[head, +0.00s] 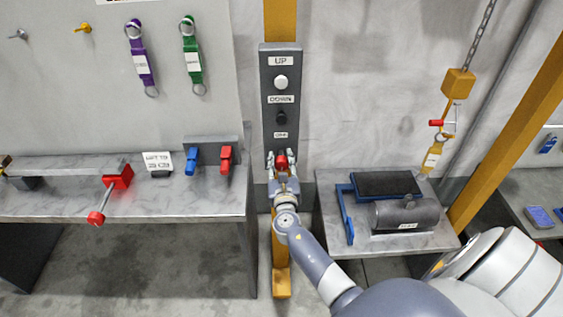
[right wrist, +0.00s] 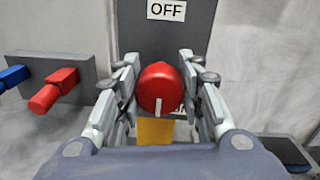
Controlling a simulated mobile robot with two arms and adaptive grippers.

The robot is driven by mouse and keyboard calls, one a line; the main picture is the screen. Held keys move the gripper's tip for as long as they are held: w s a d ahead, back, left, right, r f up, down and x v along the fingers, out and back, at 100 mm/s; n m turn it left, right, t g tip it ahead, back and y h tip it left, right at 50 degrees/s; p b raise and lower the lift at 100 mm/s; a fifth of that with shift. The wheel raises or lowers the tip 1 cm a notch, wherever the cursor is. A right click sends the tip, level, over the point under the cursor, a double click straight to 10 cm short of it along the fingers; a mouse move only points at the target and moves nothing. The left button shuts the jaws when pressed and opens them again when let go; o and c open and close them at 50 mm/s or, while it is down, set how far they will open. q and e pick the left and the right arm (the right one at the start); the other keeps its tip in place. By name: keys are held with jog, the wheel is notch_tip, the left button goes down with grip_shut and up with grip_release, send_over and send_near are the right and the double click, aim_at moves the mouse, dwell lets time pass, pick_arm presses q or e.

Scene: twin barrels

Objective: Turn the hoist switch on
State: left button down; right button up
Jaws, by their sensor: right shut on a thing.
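The hoist switch is a red round knob (head: 281,161) low on the grey control panel (head: 268,128) on the yellow post. In the right wrist view the knob (right wrist: 159,84) fills the middle, and its white mark points down. A label reading OFF (right wrist: 166,10) is above it. My right gripper (head: 283,163) is at the knob with one finger on each side, shut on it. The lower part of the panel is hidden behind the gripper. My left gripper is not in view.
Above the knob are a white UP button (head: 281,82) and a black DOWN button (head: 281,118). A workbench (head: 215,205) with blue and red handles stands left. A small table (head: 335,222) with a dark tank (head: 405,214) stands right. A chain with a yellow hook block (head: 458,83) hangs at right.

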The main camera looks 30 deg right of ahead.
jog(key=shift+f, duration=0.1)
jog(key=m+b, duration=0.3)
jog(key=m, duration=0.1)
jog(key=shift+f+b, duration=0.15)
jog(key=shift+b, duration=0.25)
jog(key=m+b, duration=0.3)
jog(key=m, duration=0.2)
jog(key=shift+d+b, duration=0.1)
jog(key=shift+b, duration=0.2)
jog(key=m+b, duration=0.4)
jog(key=m, duration=0.1)
jog(key=shift+s+m, duration=0.1)
jog(key=shift+m, duration=0.2)
jog(key=shift+m+b, duration=1)
jog(key=shift+m, duration=0.8)
jog(key=shift+h, duration=0.4)
jog(key=o, duration=1.1)
